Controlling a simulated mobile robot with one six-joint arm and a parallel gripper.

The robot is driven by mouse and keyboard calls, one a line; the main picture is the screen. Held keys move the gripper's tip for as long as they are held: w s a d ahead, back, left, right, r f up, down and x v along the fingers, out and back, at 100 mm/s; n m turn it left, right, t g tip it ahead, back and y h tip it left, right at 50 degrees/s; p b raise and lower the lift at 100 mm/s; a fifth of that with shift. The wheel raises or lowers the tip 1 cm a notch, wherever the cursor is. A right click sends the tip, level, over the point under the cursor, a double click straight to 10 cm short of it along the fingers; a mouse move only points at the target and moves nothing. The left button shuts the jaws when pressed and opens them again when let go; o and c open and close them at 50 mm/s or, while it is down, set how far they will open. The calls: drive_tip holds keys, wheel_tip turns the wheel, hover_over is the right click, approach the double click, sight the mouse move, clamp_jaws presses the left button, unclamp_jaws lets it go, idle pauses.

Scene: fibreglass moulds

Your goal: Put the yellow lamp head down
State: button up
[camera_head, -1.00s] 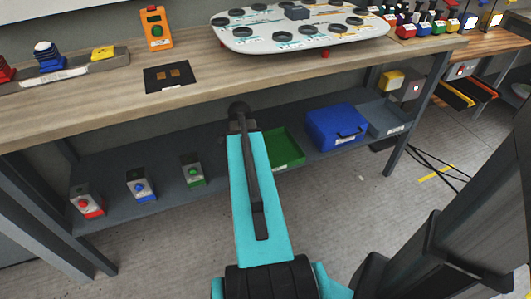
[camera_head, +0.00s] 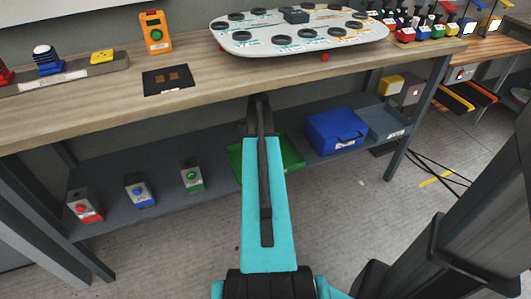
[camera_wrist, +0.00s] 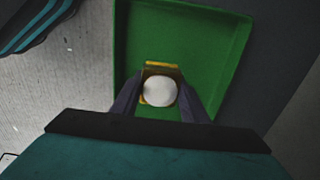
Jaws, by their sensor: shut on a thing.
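The yellow lamp head (camera_wrist: 160,68) has a squarish yellow body with a round white dome. It shows in the wrist view between the two dark fingers of my gripper (camera_wrist: 158,98), which is shut on it. The lamp head appears over the green tray (camera_wrist: 190,40); I cannot tell whether it touches the tray floor. In the head view the green tray (camera_head: 291,152) lies on the lower shelf, partly behind my teal arm. My gripper and the lamp head are hidden there by the arm.
A blue case (camera_head: 335,132) stands right of the tray on the shelf. Red, blue and green button boxes (camera_head: 138,190) stand to the left. The wooden bench top (camera_head: 215,88) lies above the shelf. The visible tray floor around the lamp head is clear.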

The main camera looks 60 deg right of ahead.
drive_tip(key=shift+d+f, duration=0.2)
drive_tip(key=shift+d, duration=2)
drive_tip(key=shift+f+b, duration=0.65)
drive_tip(key=shift+f, duration=1.1)
drive_tip(key=shift+f, duration=0.45)
drive_tip(key=o, duration=1.4)
wheel_tip(320, 180, up, 8)
drive_tip(key=p, duration=0.1)
drive_tip(key=shift+r, duration=0.2)
